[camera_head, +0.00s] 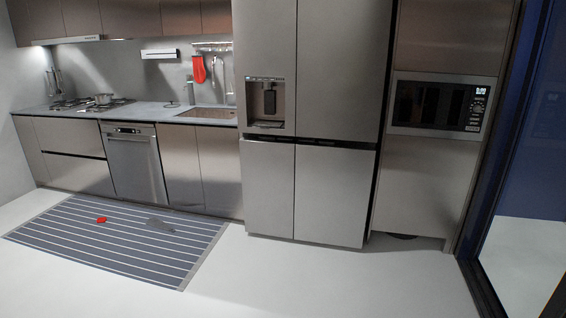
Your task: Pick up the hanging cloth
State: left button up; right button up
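A red item (198,69) that looks like a cloth or mitt hangs from the wall rail (212,45) above the counter, left of the fridge. I cannot tell exactly which it is. Neither of my grippers shows in the camera_head view.
A grey striped runner (75,238) lies on the floor before the cabinets, with a small red item (101,219) and a flat grey item (160,225) on it. A sink (208,113), dishwasher (135,165) and fridge (335,190) line the wall. The white floor in front is clear.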

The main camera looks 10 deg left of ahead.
aim_at(154, 222)
jog(key=i+j+u, duration=0.25)
jog(key=i+u, duration=0.15)
jog(key=i, duration=0.35)
jog(key=i+u, duration=0.4)
jog(key=i, duration=0.3)
jog(key=i+l+u, duration=0.25)
jog(key=i+u, duration=0.15)
jog(key=i, duration=0.35)
